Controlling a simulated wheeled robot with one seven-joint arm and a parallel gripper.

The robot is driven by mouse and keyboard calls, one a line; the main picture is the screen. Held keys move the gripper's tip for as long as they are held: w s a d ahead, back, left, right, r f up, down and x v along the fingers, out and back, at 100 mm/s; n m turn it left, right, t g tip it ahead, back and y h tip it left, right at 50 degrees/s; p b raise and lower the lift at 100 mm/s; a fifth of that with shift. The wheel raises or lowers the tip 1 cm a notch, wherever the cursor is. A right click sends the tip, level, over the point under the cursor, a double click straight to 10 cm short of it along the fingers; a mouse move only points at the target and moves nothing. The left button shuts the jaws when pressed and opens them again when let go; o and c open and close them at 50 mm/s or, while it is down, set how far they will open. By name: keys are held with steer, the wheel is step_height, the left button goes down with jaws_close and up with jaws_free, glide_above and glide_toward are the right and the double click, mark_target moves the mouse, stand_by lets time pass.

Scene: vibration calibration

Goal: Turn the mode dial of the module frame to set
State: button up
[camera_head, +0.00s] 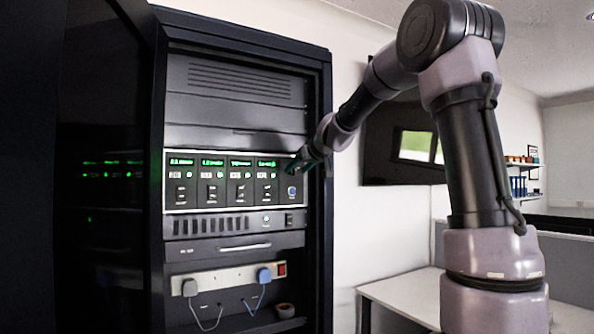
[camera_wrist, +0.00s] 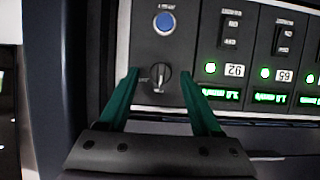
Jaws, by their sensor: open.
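The module frame (camera_head: 178,196) is mounted in a dark rack, with several modules carrying green displays and rocker switches. The mode dial (camera_wrist: 158,76) is a small dark knob at the end of the frame, in the wrist view near a blue round button (camera_wrist: 165,22). That view is upside down, so the panel labels read inverted. My gripper (camera_wrist: 158,76) is open, its green fingers on either side of the dial, with a gap visible at each side. In the head view my gripper (camera_head: 304,162) is at the frame's right end and hides the dial. I cannot tell how deep the fingers reach.
A power strip (camera_head: 222,279) with plugs and cables sits lower in the rack. The rack's open door (camera_head: 100,240) stands at the left. A white desk (camera_head: 405,291) is at the right, below my arm. A dark screen (camera_head: 385,150) hangs on the wall.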

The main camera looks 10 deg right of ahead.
steer(key=shift+w+a+f, duration=0.1)
steer(key=shift+w+f, duration=0.05)
steer(key=shift+w, duration=0.1)
jaws_close()
steer(key=m+y, duration=0.2)
steer(key=m, duration=0.1)
steer(key=m+y, duration=0.1)
steer(key=shift+w+d+g, duration=0.1)
steer(key=shift+d+g, duration=0.2)
steer(key=m+y, duration=0.2)
steer(key=m, duration=0.2)
steer(key=shift+d+f, duration=0.1)
steer(key=shift+f, duration=0.05)
stand_by(0.3)
steer(key=shift+m+y, duration=0.3)
stand_by(0.3)
